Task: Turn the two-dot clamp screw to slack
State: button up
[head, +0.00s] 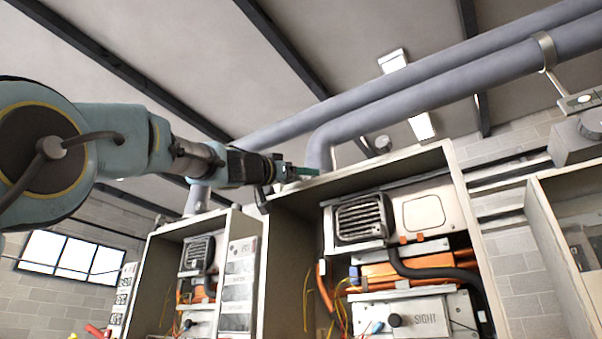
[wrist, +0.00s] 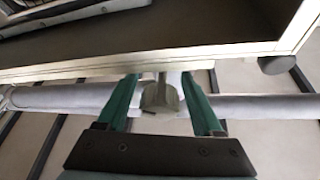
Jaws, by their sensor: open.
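My gripper (head: 301,172) is at the upper left of the middle heater cabinet, in front of the grey pipe. In the wrist view, its two green fingers (wrist: 160,84) are open. A small grey-olive block-shaped piece (wrist: 160,98) on a short stem is between the fingers, with gaps visible on both sides. It looks like a clamp screw, but no dots can be made out on it. In the head view this piece is hidden or too small to tell.
The open middle cabinet (head: 452,190) has its top edge close below my gripper. Large grey pipes (head: 400,98) run overhead, with a pipe clamp (head: 546,52) at the far right. A smaller cabinet (head: 153,262) stands left, another (head: 545,225) right.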

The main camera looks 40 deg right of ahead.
grip_shut()
dwell(0.5)
